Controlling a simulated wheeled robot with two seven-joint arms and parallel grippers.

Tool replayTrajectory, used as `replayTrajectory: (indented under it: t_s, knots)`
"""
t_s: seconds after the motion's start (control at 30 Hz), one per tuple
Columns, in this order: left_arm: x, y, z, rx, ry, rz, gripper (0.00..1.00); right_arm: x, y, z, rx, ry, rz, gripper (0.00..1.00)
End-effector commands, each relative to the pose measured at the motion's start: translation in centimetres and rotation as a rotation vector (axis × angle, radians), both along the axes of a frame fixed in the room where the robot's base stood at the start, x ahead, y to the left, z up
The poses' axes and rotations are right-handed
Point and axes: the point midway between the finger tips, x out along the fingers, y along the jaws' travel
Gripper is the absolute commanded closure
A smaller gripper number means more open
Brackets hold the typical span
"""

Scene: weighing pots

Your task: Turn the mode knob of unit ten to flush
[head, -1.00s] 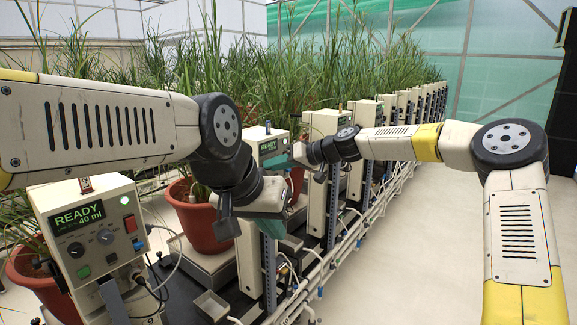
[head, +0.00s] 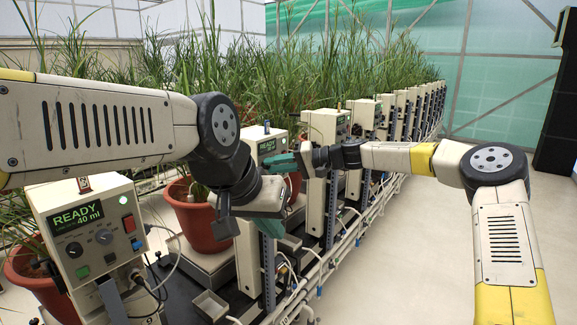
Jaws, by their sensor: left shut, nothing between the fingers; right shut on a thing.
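Unit ten (head: 270,143) is the beige control box behind my grippers, with a small green READY display. Its front below the display is largely covered by my grippers, so the mode knob and its setting are hidden. My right gripper (head: 274,161) has its teal fingers pointing left across the front of unit ten. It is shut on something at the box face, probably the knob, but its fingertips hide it. My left gripper (head: 277,207) is lower, in front of the pot and the box.
A nearer unit (head: 88,235) at the left reads READY 40 ml and has two knobs. A red-brown pot (head: 200,228) stands on a scale beside it. More units (head: 325,125) and tall plants recede to the right. The aisle floor (head: 410,250) is clear.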

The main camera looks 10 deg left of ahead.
Motion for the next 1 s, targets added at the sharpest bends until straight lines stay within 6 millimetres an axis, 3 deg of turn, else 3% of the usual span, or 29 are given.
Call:
replayTrajectory:
  t_s: [0.37,0.4,0.5,0.83,1.0]
  knots:
    - [0.0,0.0,0.0,0.0,0.0,0.0,1.0,0.2,-0.1,0.0,0.002,0.006,-0.005,1.0]
    - [0.0,0.0,0.0,0.0,0.0,0.0,1.0,0.2,-0.1,0.0,0.002,0.006,-0.005,0.75]
    - [0.0,0.0,0.0,0.0,0.0,0.0,1.0,0.2,-0.1,0.0,0.003,0.005,-0.005,0.57]
    - [0.0,0.0,0.0,0.0,0.0,0.0,1.0,0.1,-0.2,0.0,0.002,0.004,-0.003,0.57]
    - [0.0,0.0,0.0,0.0,0.0,0.0,1.0,0.1,-2.2,0.4,0.001,0.005,-0.004,0.57]
